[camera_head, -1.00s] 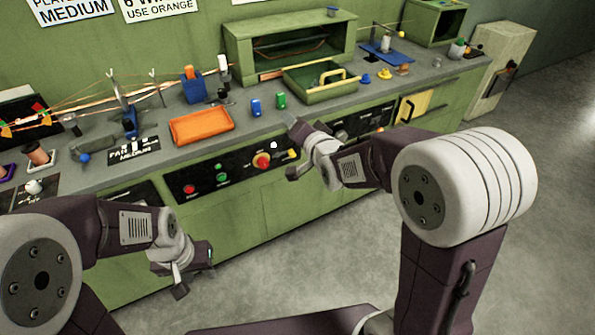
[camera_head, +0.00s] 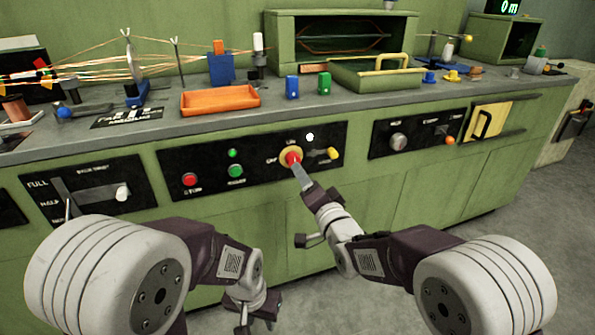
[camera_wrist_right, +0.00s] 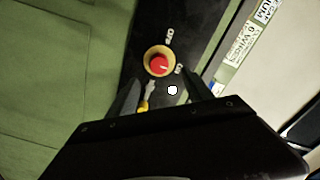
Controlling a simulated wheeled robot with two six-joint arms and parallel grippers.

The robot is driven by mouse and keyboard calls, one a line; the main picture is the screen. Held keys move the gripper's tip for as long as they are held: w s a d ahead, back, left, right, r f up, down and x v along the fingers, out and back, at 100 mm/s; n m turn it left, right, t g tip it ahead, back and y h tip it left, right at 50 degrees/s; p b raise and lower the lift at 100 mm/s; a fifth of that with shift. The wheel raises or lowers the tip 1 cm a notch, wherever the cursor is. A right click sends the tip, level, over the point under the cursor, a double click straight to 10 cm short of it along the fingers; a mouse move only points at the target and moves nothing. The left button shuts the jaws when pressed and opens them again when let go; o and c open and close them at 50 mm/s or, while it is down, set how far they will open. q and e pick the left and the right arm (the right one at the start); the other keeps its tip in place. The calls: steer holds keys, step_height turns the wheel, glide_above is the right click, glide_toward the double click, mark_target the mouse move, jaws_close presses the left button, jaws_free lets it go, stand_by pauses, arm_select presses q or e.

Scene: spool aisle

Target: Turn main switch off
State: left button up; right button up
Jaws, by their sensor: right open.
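The main switch is a red knob (camera_head: 292,158) on a yellow disc, with ON and OFF lettering, on a black panel in the green bench front. The right wrist view shows the knob (camera_wrist_right: 158,64) just beyond my fingers. My right gripper (camera_head: 301,209) is open and in front of the switch. One fingertip overlaps the knob's lower edge in the head view; I cannot tell whether it touches. My left gripper (camera_head: 256,318) is open and empty, low before the bench.
Red (camera_head: 190,180) and green (camera_head: 236,171) buttons sit left of the switch. The yellow lever (camera_head: 328,153) is right of it. A grey knob (camera_head: 398,141) is farther right. An orange tray (camera_head: 220,100) stands above on the benchtop. Grey floor is free at right.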

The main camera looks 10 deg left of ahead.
mark_target(293, 160)
steer(key=b+x, duration=0.2)
steer(key=x, duration=0.6)
steer(key=shift+w+a+b, duration=0.2)
steer(key=shift+b, duration=0.1)
jaws_close()
